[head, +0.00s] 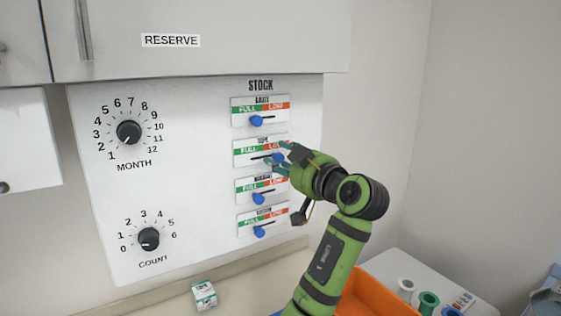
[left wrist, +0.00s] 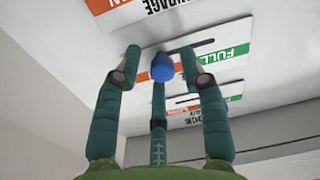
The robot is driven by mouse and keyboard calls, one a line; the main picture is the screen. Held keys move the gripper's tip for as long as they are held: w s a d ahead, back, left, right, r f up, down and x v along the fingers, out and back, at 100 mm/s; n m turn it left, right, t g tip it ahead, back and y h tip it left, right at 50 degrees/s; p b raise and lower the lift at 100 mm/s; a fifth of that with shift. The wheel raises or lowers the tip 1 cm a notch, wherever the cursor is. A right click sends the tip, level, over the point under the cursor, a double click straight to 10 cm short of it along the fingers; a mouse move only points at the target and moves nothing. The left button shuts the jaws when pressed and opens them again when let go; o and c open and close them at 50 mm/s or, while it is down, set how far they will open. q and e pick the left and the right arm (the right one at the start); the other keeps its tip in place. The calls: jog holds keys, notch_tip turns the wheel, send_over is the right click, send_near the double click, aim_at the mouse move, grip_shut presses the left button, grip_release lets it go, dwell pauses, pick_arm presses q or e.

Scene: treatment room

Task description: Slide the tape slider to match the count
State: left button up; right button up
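The tape slider plate (head: 246,152) is second from the top under STOCK, green FULL on its left and orange LOW on its right. Its blue knob (head: 278,158) sits on the LOW half of the slot. My left gripper (head: 280,154) is at this knob and partly covers the plate. In the left wrist view its teal fingers are spread, with the blue knob (left wrist: 162,67) between their tips and no clear grip on it. The count dial (head: 148,239) is at the board's lower left; its small white mark seems to point lower left, near 0. My right gripper is not in view.
Other slider knobs sit close above (head: 256,120) and below (head: 258,198) the tape one. The month dial (head: 128,132) is at upper left. A small white-and-green box (head: 204,295) stands on the counter. An orange bin (head: 378,291) and several spools are at lower right.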

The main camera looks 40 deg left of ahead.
pick_arm(q)
jog(key=shift+w+f, duration=0.1)
jog(key=shift+w, duration=0.15)
jog(key=shift+s+d, duration=0.3)
jog(key=shift+d, duration=0.25)
jog(key=v, duration=1.1)
jog(key=shift+w, duration=0.2)
jog(key=shift+f, duration=0.1)
